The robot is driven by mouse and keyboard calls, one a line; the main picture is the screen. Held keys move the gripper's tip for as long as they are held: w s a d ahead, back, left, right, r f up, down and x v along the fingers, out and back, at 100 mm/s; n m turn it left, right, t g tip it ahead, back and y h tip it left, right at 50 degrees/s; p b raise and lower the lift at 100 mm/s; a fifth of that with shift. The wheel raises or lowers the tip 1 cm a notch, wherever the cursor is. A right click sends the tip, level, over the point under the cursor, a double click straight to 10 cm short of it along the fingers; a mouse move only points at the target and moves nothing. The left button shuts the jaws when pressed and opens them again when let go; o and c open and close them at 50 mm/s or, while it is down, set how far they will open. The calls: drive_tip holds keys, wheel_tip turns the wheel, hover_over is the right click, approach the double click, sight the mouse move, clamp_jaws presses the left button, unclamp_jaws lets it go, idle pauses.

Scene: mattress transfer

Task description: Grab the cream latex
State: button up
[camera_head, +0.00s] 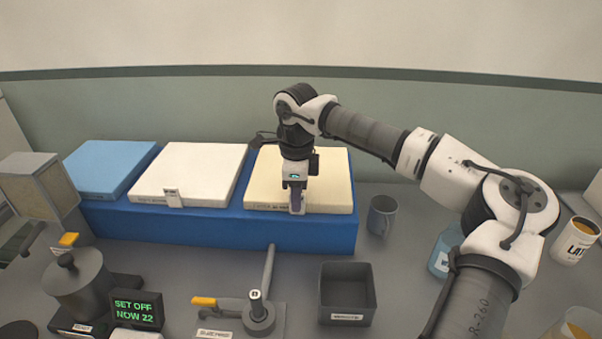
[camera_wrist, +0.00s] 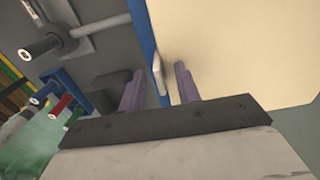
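The cream latex (camera_head: 332,178) is a thick pale-cream slab lying flat at the right end of a long blue platform (camera_head: 225,228). My gripper (camera_head: 297,208) points down at the slab's front edge and covers part of that edge. In the wrist view the cream latex (camera_wrist: 235,45) fills the upper right. There my two purple fingers (camera_wrist: 158,90) stand apart, with a small pale tab (camera_wrist: 158,75) at the slab's edge showing between them. Gaps show beside the tab; I cannot tell if either finger touches it. Dark writing on the slab's front is partly hidden.
A white slab (camera_head: 195,170) with a front tab and a blue slab (camera_head: 108,168) lie further left. A grey mug (camera_head: 382,217) stands right of the platform. In front are a dark open bin (camera_head: 346,290), a yellow-handled lever device (camera_head: 238,315) and a display (camera_head: 136,311).

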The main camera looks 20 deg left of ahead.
clamp_jaws()
drive_tip(key=shift+r, duration=0.15)
